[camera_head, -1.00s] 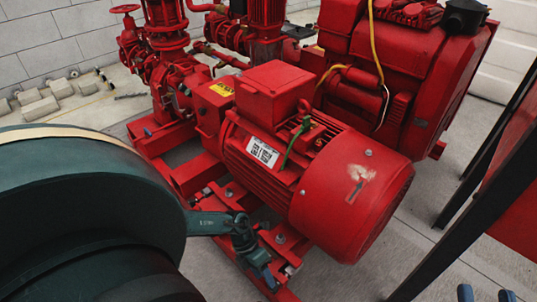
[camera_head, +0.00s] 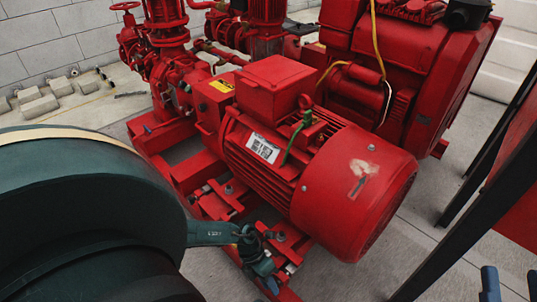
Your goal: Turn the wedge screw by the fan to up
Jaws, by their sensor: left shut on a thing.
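The red motor (camera_head: 255,165) sits on a red base frame in the middle of the view. Its rounded red fan cover (camera_head: 350,205) faces the lower right. My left gripper (camera_head: 267,275) is below the fan end, low at the base frame (camera_head: 285,293), with its blue-grey fingers pointing down. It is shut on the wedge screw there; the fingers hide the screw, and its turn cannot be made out. Two blue fingertips of my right gripper (camera_head: 511,284) show at the bottom right edge, apart from each other with nothing between them.
Red pump piping (camera_head: 165,70) stands behind the motor at left. A large red engine (camera_head: 420,80) stands behind it at right. A black-legged red panel (camera_head: 515,190) is at the right edge. Grey floor (camera_head: 410,235) is clear between the fan cover and the panel.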

